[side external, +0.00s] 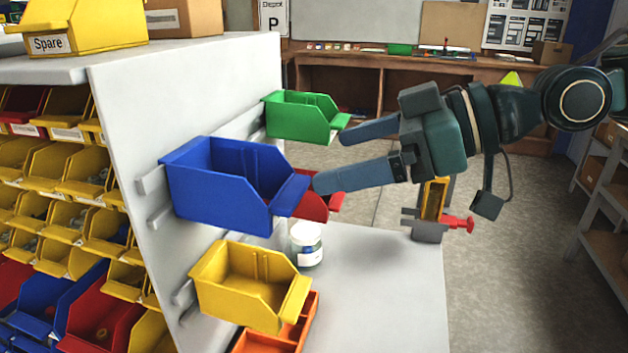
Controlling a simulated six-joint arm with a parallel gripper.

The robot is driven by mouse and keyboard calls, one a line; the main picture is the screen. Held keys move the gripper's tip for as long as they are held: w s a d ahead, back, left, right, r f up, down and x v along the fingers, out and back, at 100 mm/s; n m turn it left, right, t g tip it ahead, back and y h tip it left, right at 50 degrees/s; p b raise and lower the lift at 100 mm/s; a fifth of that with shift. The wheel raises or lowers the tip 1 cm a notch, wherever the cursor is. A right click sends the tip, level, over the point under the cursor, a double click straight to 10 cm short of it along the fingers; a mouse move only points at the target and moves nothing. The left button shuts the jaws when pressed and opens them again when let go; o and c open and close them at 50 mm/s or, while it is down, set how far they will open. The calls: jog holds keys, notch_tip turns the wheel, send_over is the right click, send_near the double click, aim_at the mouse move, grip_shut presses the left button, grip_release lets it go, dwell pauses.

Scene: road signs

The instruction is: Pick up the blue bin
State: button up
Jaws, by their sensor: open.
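The blue bin (215,190) hangs on the side panel of the white shelf unit, in the middle of the side view. It looks empty, with its low front lip facing right. My gripper (328,160) comes in from the right with its two fingers spread apart and nothing between them. The lower fingertip is close to the right end of the blue bin's lip; I cannot tell whether it touches. The upper fingertip is near the front of the green bin (298,117).
A yellow bin (245,285) hangs below the blue one, with an orange tray (275,335) under it. A red bin (318,206) is partly hidden behind. A white jar (306,243) and a clamp-like tool (432,215) stand on the white table (385,290). Its front area is clear.

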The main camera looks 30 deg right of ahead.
aim_at(285, 189)
jog(key=shift+x, duration=4.25)
jog(key=shift+f, duration=0.1)
jog(key=shift+x, duration=2.6)
jog(key=shift+d, duration=0.1)
jog(key=shift+c, duration=0.4)
jog(key=c, duration=0.8)
jog(key=shift+c, duration=0.2)
